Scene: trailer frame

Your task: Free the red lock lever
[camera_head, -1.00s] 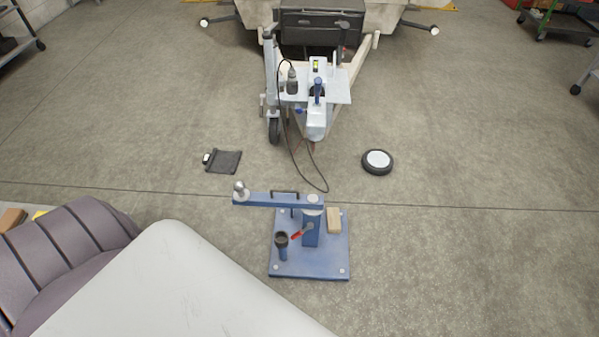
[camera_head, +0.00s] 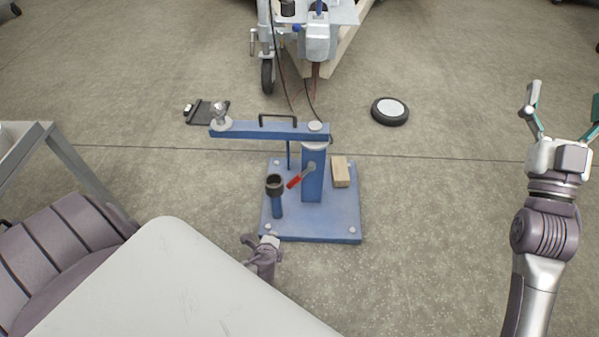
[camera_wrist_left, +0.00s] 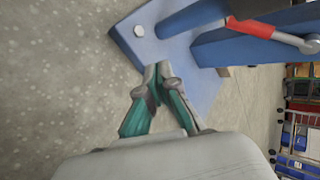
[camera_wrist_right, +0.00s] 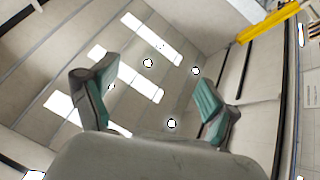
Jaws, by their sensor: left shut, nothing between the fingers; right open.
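The red lock lever (camera_head: 294,182) sticks out to the lower left from the blue post (camera_head: 313,180) of the stand in the head view. In the left wrist view the red lever (camera_wrist_left: 252,28) is at the top right, with a metal rod end. My left gripper (camera_head: 262,241) is at the front left edge of the blue base plate (camera_head: 315,226), apart from the lever. In the left wrist view its fingers (camera_wrist_left: 156,78) are shut and empty. My right gripper (camera_head: 562,118) is raised at the far right, open and empty. The right wrist view shows its spread fingers (camera_wrist_right: 150,95) against the ceiling.
A blue swing arm (camera_head: 265,131) with a ball tops the post. A black cup on a blue stem (camera_head: 275,188) stands left of the lever. A wooden block (camera_head: 340,172) lies on the plate. A white surface (camera_head: 165,290) fills the lower left. A trailer hitch (camera_head: 318,40) is behind.

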